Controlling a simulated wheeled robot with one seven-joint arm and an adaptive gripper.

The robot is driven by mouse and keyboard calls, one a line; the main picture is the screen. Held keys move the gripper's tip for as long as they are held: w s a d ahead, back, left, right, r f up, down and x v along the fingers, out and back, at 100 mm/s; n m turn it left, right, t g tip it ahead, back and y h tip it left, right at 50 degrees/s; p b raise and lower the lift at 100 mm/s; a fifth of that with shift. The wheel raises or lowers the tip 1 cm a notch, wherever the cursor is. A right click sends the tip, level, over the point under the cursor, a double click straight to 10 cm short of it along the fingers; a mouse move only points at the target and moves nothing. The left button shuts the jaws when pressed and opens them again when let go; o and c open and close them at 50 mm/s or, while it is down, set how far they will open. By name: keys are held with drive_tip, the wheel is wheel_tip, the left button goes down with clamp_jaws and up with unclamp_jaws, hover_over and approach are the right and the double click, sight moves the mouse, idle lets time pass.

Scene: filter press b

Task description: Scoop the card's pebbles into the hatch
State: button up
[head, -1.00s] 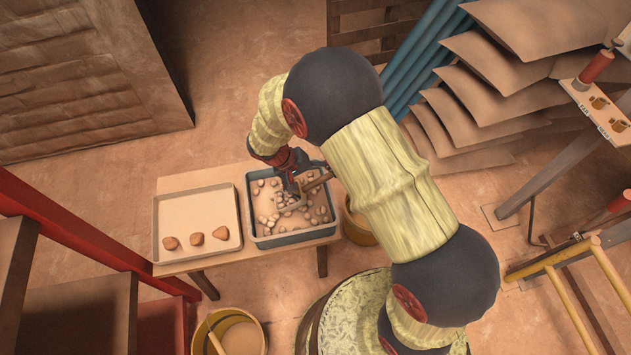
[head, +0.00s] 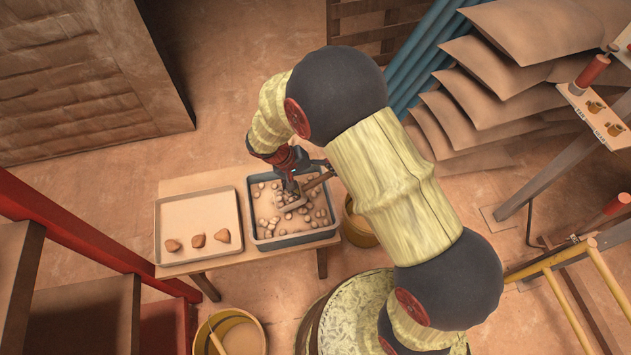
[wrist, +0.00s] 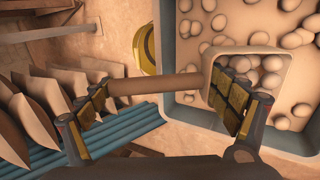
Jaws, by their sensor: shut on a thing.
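Pale round pebbles (head: 268,222) lie loose in a blue-grey tray (head: 297,239) on a low wooden table; they show large in the wrist view (wrist: 271,81). My gripper (head: 290,184) is above this tray, shut on a scoop whose wooden handle (wrist: 155,88) crosses between the fingers in the wrist view. I cannot identify the hatch.
A beige tray (head: 198,207) with three brown angular stones (head: 199,240) is left of the pebble tray. A yellow bucket (head: 358,229) stands close right of the table, another (head: 236,332) in front. Stacked plates (head: 520,60) and blue pipes (head: 420,55) are behind my arm.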

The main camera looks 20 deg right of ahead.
drive_tip(key=shift+r+p, duration=2.1)
drive_tip(key=shift+r, duration=1.55)
